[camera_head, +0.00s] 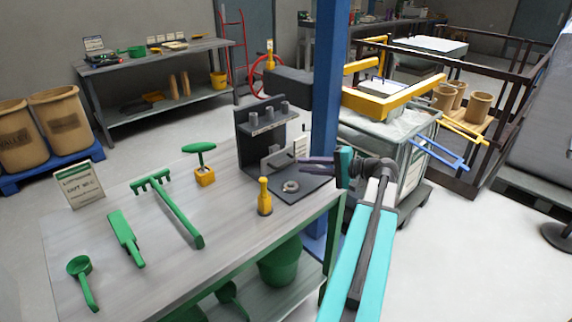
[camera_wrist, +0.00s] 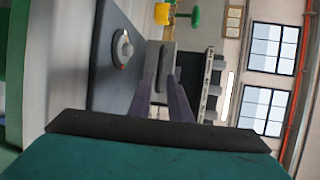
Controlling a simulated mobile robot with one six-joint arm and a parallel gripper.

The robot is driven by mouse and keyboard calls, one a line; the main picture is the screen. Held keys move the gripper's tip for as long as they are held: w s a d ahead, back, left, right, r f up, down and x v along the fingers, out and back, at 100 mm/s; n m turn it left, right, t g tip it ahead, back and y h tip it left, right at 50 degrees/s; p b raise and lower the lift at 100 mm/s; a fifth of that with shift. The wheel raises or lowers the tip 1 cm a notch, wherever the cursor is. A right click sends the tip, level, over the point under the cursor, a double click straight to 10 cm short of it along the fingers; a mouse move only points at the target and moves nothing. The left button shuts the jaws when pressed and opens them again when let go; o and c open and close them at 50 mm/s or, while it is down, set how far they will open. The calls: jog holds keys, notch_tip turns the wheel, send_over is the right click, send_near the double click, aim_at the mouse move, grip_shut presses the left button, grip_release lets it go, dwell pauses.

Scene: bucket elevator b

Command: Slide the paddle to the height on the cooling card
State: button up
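A dark stand (camera_head: 262,140) with a shelf of grey cylinders stands at the back of the workbench. A light grey bracket-like piece (camera_head: 280,157), possibly the paddle, sits low at its front. A small white card (camera_head: 301,146) stands at the stand's right; its marks are too small to read. My gripper (camera_head: 302,161) reaches in from the right, level with the bracket piece. In the wrist view my gripper (camera_wrist: 160,80) shows two fingers apart, with a dark grey block (camera_wrist: 160,62) beyond or between the tips. I cannot tell whether they touch it.
On the stand's base plate lies a metal ring (camera_head: 290,187). A yellow bottle (camera_head: 265,198) stands just left of it. Green tools, including a rake (camera_head: 172,208), and a sign (camera_head: 79,185) occupy the bench's left. A blue post (camera_head: 327,90) rises behind my gripper.

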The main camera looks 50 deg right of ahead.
aim_at(289, 163)
jog(key=shift+p+x, duration=0.4)
jog(key=shift+x, duration=3.4)
grip_shut()
